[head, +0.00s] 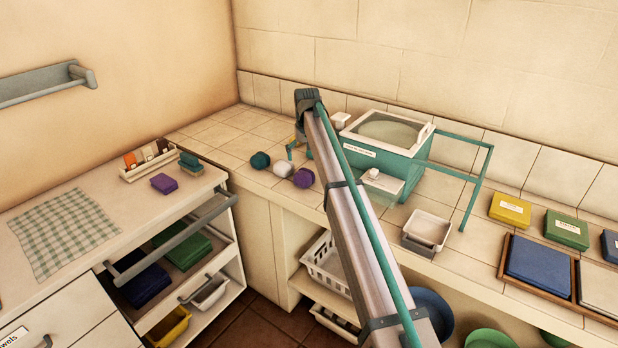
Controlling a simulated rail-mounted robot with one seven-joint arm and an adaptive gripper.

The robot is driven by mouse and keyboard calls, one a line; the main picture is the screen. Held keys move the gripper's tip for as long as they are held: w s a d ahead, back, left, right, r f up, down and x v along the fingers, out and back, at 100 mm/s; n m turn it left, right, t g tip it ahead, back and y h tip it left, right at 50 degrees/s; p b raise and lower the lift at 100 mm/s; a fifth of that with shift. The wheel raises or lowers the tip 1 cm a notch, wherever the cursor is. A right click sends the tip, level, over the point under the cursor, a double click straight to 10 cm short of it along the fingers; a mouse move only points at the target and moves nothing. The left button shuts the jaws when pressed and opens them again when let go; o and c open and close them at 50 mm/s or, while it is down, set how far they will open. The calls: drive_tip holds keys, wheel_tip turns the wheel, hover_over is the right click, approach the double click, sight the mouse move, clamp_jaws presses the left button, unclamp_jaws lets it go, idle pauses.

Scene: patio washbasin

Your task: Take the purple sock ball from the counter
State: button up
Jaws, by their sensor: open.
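The purple sock ball (303,178) sits on the tiled counter (222,134), just left of my arm. A white sock ball (283,169) is close to its left, and a dark teal one (260,160) is farther left. My gripper (297,150) hangs below the end of my arm, behind the balls as seen here. It is open, with nothing visible in it. My arm hides much of it, so its height above the counter is unclear.
Right of my arm stand a teal basin box (385,150), a teal rail frame (477,190) and a small white tub (428,230). A wooden tray (505,262) lies farther right. A lower cabinet on the left holds a card box (150,165) and purple block (164,184).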

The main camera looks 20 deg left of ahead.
sight(304, 172)
drive_tip(key=f+p, duration=0.1)
drive_tip(key=f, duration=0.2)
drive_tip(key=w+f+p, duration=0.1)
drive_tip(key=f, duration=0.3)
drive_tip(key=a+f+p, duration=0.1)
drive_tip(key=f, duration=0.2)
drive_tip(key=shift+w+a+f, duration=0.1)
drive_tip(key=shift+w+f, duration=0.15)
drive_tip(key=c, duration=0.9)
drive_tip(key=shift+c, duration=0.2)
drive_tip(key=shift+r, duration=0.2)
